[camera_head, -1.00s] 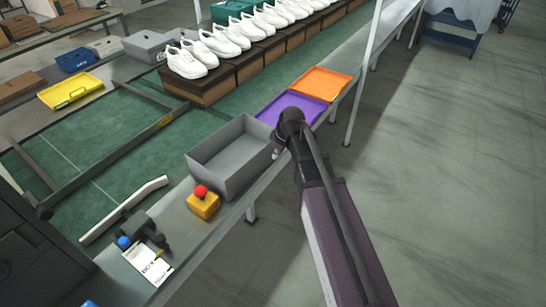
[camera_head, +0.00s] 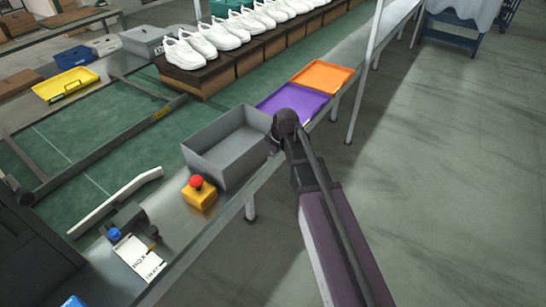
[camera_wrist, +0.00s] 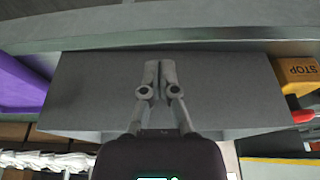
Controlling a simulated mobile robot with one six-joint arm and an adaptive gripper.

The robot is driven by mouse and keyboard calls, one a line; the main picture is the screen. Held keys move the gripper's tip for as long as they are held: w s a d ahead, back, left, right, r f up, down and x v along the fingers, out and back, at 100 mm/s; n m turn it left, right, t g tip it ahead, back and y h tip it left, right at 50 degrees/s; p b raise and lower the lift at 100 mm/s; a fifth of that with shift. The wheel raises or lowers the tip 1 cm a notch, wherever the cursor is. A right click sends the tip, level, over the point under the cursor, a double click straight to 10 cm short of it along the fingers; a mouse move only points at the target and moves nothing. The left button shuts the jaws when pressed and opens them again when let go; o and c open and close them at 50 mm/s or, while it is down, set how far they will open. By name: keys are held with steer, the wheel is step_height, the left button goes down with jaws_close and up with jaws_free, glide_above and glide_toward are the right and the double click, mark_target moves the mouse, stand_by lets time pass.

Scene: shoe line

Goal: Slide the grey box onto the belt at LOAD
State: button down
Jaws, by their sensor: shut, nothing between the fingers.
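The grey box (camera_head: 205,163) is open-topped and looks empty. It stands upright on the metal ledge beside the green belt (camera_head: 100,143), its far side toward the belt. My gripper (camera_head: 273,146) is at the box's right-hand side in the head view, partly hidden by my own arm. In the wrist view my gripper (camera_wrist: 160,66) is shut, its fingertips together and empty in front of the grey box's wall (camera_wrist: 90,90). I cannot tell whether they touch it. No LOAD marking is readable.
A purple tray (camera_head: 290,103) and an orange tray (camera_head: 322,76) lie on the ledge beyond the box. A yellow stop button (camera_head: 200,196) stands close on its near side. White shoes (camera_head: 185,52) on brown boxes stand farther along the belt. A dark rail (camera_head: 110,155) crosses the belt.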

mark_target(258, 161)
steer(key=shift+w+a+f+b, duration=0.2)
steer(key=shift+w+a+f, duration=0.1)
steer(key=shift+w+a, duration=0.25)
steer(key=shift+w+a+f+b, duration=0.15)
steer(key=shift+w+a+f, duration=0.2)
steer(key=shift+a, duration=0.3)
steer(key=shift+w+a+f+b, duration=0.2)
steer(key=shift+w+a+f, duration=0.05)
steer(key=shift+w+a, duration=0.35)
steer(key=w+a, duration=0.7)
steer(key=a, duration=0.1)
steer(key=w+a, duration=0.6)
steer(key=a, duration=0.3)
steer(key=w+a, duration=0.7)
steer(key=a, duration=0.2)
steer(key=shift+w, duration=0.35)
steer(key=shift+s+d, duration=0.15)
